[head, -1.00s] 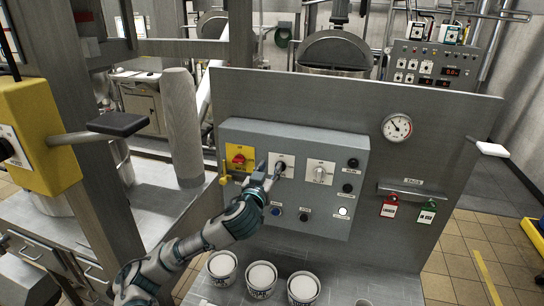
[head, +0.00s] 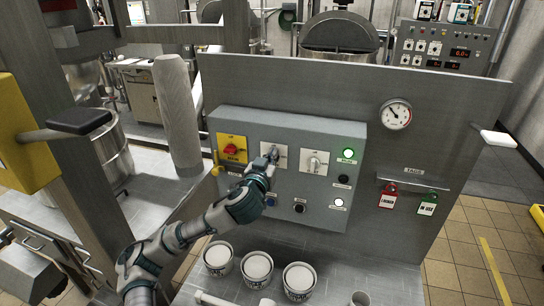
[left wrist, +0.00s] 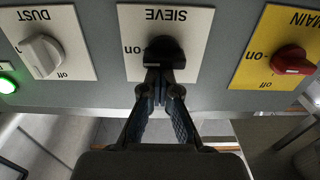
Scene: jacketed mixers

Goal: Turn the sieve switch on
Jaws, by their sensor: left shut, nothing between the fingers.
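The sieve switch (left wrist: 165,50) has a black knob on a white plate lettered SIEVE, upside down in the left wrist view. "On" is printed beside the knob on the left; I cannot tell which way the knob points. In the head view the sieve plate (head: 267,152) sits between the yellow main switch plate (head: 232,149) and the dust switch (head: 314,163). My left gripper (head: 272,158) is shut with nothing between its fingers. Its fingertips (left wrist: 164,76) are at the knob's near edge and hide part of it; contact is unclear. My right gripper is not in view.
The grey control box (head: 300,200) also carries a lit green lamp (head: 348,156), a lit white button (head: 339,202) and dark buttons. Tags (head: 390,195) and a gauge (head: 396,114) are at right. Several white tubs (head: 257,267) stand below the box.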

